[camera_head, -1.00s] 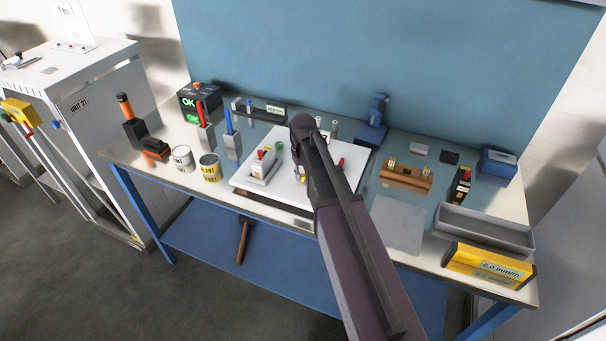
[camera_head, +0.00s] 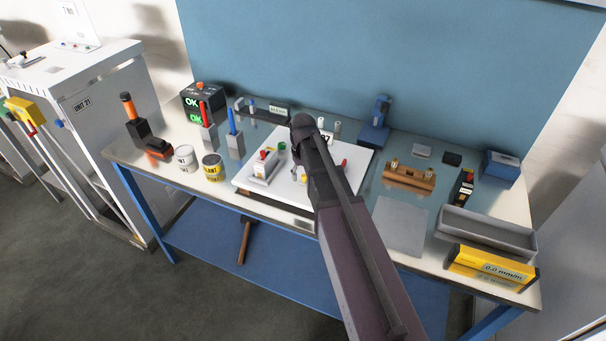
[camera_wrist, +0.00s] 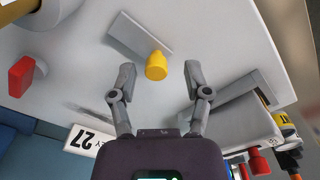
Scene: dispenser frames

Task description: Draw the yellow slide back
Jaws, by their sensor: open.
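The yellow slide shows in the wrist view as a yellow knob (camera_wrist: 157,66) at the edge of a flat grey plate (camera_wrist: 138,36) on the white board (camera_wrist: 85,60). My gripper (camera_wrist: 159,72) is open, with one finger on each side of the yellow knob and a gap to both. I cannot tell whether the fingers are at the knob's height. In the head view a little yellow (camera_head: 304,178) shows on the white board (camera_head: 245,186) beside my arm, which hides most of that area and my fingers.
A grey block (camera_wrist: 240,125) stands right of my gripper.

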